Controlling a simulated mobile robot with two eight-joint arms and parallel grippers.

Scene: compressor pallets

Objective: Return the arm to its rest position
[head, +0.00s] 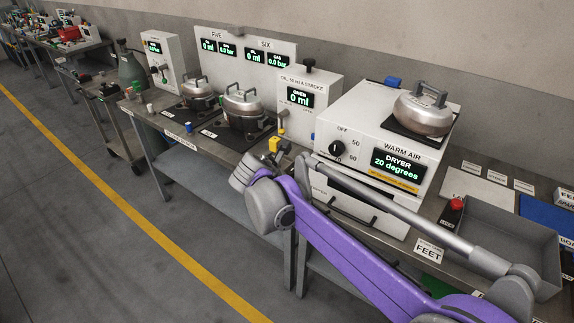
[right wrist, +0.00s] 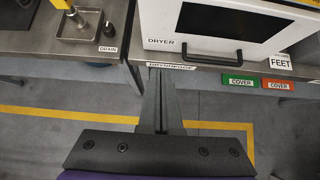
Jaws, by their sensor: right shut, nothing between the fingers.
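My right arm, purple and grey, reaches in from the lower right in the head view, in front of the bench. In the right wrist view my right gripper (right wrist: 160,75) is shut and empty. Its fingers point at the bench's front edge, below and left of the dryer's handle. I cannot tell whether they touch the edge. The dryer (head: 352,120) is a white box reading 20 degrees; its lower front and handle (right wrist: 211,57) show in the right wrist view. My left gripper is not in view.
A compressor (head: 422,108) sits on the dryer, and two more stand on the bench to its left. A grey tray (head: 505,240) and red button (head: 455,207) are at the right. The drain fitting (right wrist: 82,28) is left of the dryer.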

